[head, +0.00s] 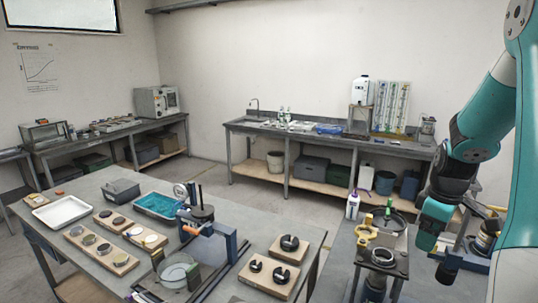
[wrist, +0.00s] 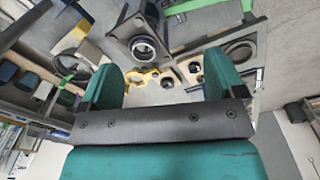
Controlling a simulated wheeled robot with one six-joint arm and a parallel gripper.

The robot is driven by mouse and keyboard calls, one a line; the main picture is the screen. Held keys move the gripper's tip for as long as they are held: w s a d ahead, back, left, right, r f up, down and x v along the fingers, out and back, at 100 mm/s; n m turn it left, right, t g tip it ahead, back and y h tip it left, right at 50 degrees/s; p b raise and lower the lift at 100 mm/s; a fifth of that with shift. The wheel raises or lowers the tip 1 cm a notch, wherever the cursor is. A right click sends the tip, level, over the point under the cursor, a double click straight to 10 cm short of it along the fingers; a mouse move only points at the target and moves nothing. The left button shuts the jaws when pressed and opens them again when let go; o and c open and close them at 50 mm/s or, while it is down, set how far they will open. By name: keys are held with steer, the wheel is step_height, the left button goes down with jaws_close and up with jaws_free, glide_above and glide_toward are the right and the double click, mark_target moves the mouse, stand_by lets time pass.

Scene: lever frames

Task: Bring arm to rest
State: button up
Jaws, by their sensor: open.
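My arm comes in from the upper right of the head view, and its teal end (head: 434,222) hangs above the right side of a bench with a metal stand. In the wrist view my gripper (wrist: 163,82) shows two teal fingers spread well apart on a dark bar. It is open, and nothing is between the fingers. Beyond them lie a yellow ring-shaped part (wrist: 143,78) and a dark block with a round hole (wrist: 143,47). In the head view the fingertips are not clearly seen.
A near table (head: 90,195) holds a white tray (head: 61,211), a teal tray (head: 157,204), a blue-and-orange fixture and wooden boards with dark discs. By my arm stand a white bottle (head: 352,205) and a yellow part (head: 366,236). Floor shows between the benches.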

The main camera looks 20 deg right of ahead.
steer(key=w+a+f+n+t+y+b, duration=0.15)
steer(key=a+b, duration=0.25)
steer(key=a, duration=0.7)
steer(key=w+a+f+g+b, duration=0.1)
steer(key=w+a+b, duration=0.25)
steer(key=a, duration=0.65)
steer(key=s+a+f+n+y+b, duration=0.1)
steer(key=s+a+b, duration=0.2)
steer(key=s+a, duration=0.3)
steer(key=s+a+f+n+y+b, duration=0.1)
steer(key=s+a+b, duration=0.3)
steer(key=a, duration=0.9)
steer(key=s+g, duration=0.1)
steer(key=s, duration=0.2)
steer(key=shift+s+a+f+y+b, duration=0.2)
steer(key=shift+s+a+y+b, duration=0.05)
steer(key=shift+s+y+b, duration=0.1)
steer(key=shift+w, duration=0.1)
